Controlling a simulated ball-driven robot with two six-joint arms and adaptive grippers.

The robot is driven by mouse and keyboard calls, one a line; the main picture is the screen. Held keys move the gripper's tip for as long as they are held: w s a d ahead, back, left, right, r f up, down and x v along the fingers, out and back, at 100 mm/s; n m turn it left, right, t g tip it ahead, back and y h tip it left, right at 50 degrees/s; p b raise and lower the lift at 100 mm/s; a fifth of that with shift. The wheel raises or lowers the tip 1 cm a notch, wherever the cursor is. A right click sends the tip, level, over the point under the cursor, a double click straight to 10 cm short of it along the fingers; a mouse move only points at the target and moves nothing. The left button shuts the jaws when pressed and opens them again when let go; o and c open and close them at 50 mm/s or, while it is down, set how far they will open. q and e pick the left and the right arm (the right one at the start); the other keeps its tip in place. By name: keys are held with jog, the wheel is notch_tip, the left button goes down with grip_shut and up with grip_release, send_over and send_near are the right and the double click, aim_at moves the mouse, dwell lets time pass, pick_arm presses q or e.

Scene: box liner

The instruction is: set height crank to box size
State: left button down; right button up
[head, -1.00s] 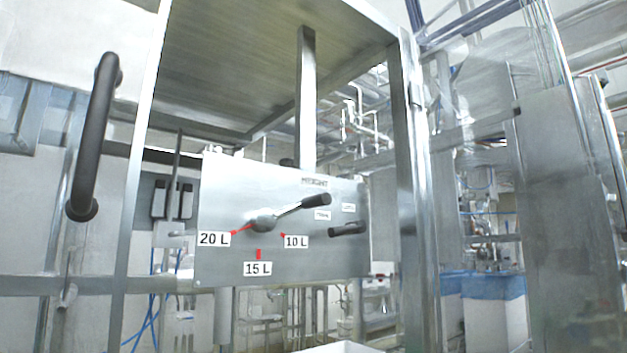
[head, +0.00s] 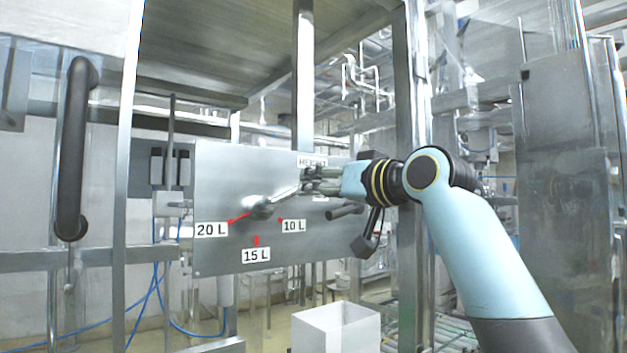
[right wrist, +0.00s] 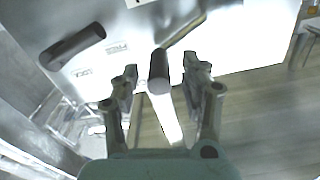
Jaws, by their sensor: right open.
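The height crank (head: 262,207) is on a grey metal panel (head: 225,180) under a "HEIGHT" label. Its arm points up and right, and a red pointer on the opposite side lines up with the 20 L label (head: 211,230). The 15 L label (head: 256,255) and 10 L label (head: 293,226) have their own red marks. My right gripper (head: 306,180) is open at the crank's handle end, which it hides in the head view. In the right wrist view the crank's black grip (right wrist: 159,68) lies between the two open fingers, apparently touching neither. My left gripper is not seen.
A second black-handled lever (head: 345,211) sits right of the crank; it also shows in the right wrist view (right wrist: 75,46). A white open box (head: 335,332) stands below the panel. A metal post (head: 410,110) and a black door handle (head: 75,150) flank the panel.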

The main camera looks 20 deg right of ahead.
jog(key=shift+x, duration=1.35)
grip_shut()
